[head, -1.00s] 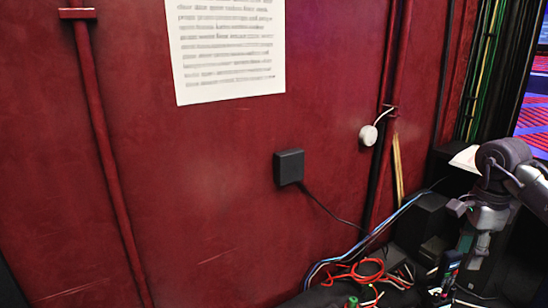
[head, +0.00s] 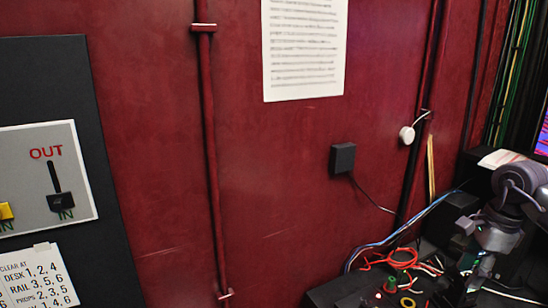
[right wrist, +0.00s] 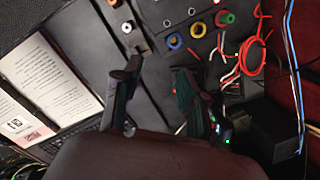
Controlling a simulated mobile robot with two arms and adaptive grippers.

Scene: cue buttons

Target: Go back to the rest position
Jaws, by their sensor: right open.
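My right gripper (head: 474,282) shows at the lower right of the head view, pointing down over the dark desk with its arm coming in from the right edge. In the right wrist view its two fingers (right wrist: 157,76) stand apart, with nothing held between them. Beyond the fingers lies a dark panel (right wrist: 166,18) with several coloured sockets or buttons, among them a yellow ring and a red one. My left gripper is not in view.
Red and blue cables (head: 400,258) lie on the desk beside the right gripper. A black box (right wrist: 272,133) is at the right in the wrist view, and an open book (right wrist: 50,78) at the left. A black panel (head: 70,80) with an OUT/IN switch plate (head: 82,165) stands on the left.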

